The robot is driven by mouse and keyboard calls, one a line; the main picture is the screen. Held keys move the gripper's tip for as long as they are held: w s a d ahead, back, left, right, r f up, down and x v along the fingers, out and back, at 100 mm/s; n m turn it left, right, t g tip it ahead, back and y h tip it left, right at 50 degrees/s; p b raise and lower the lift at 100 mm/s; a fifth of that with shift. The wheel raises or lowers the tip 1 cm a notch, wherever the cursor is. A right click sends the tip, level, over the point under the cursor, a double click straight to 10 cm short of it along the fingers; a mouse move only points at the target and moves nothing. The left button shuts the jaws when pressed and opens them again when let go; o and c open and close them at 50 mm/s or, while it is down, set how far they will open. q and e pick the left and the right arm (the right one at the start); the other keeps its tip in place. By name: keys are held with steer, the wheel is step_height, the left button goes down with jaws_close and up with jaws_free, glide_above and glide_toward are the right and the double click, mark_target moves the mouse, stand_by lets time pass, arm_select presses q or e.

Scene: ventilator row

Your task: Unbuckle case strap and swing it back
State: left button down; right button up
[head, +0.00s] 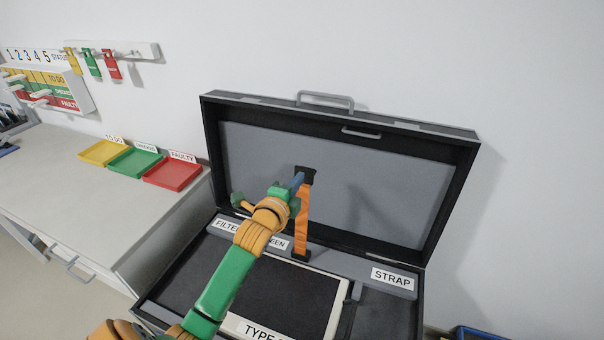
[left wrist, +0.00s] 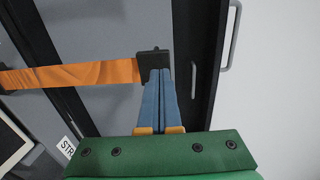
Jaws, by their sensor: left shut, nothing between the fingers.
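The dark case stands open, its lid (head: 400,190) raised against the wall. The orange strap (head: 303,225) runs taut from a black buckle (head: 309,172) on the lid's inner face down to a dark anchor (head: 301,257) at the lower edge. In the left wrist view the strap (left wrist: 75,75) also enters the buckle (left wrist: 152,64). My left gripper (head: 298,180) is at the buckle, its blue fingers (left wrist: 159,78) shut together with nothing between them. Their tips are at or very near the buckle; contact is unclear. My right gripper is not in view.
A pale-framed dark panel (head: 342,300) lies in the case base beside a STRAP label (head: 391,279). Yellow, green and red trays (head: 172,173) sit on the bench (head: 60,180) at left. Free air is in front of the lid's right half.

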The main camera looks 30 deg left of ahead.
mark_target(305, 170)
arm_select(q)
steer(key=x, duration=0.3)
steer(key=shift+a+f, duration=0.1)
steer(key=shift+w, duration=0.3)
steer(key=shift+b+x, duration=0.75)
steer(key=shift+x, duration=0.25)
steer(key=shift+s+r, duration=0.15)
steer(key=shift+r, duration=0.1)
